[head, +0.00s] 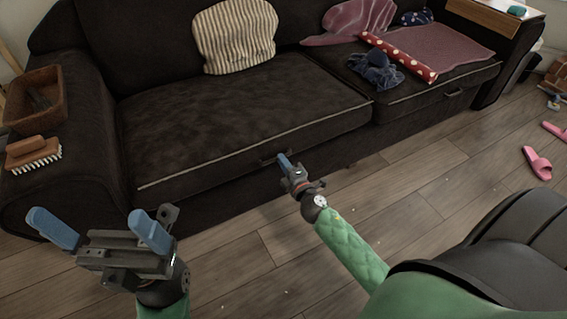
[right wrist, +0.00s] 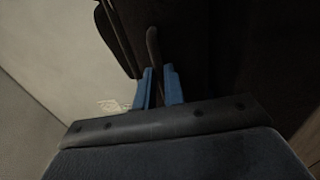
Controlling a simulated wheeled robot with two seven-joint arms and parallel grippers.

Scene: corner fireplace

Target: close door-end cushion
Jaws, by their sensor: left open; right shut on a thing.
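A dark sofa has two seat cushions, a left one (head: 235,115) and a right one (head: 440,88), each with pale piping along the front. I cannot tell which is the door-end one. The left cushion looks flat or nearly so; any gap under it is too dark to judge. My right gripper (head: 286,164) is at the handle (head: 268,158) on its front edge. In the right wrist view the blue fingers (right wrist: 160,88) are shut on a brown handle strap (right wrist: 153,45). My left gripper (head: 98,232) is open and empty, in front of the sofa's left end.
A striped pillow (head: 235,36) leans at the back of the left cushion. The right cushion carries a dotted red roll (head: 400,58), a dark blue cloth (head: 375,70) and a pink blanket (head: 445,50). A brush (head: 33,153) and basket (head: 34,98) sit on the left armrest. Pink slippers (head: 537,162) lie on the floor.

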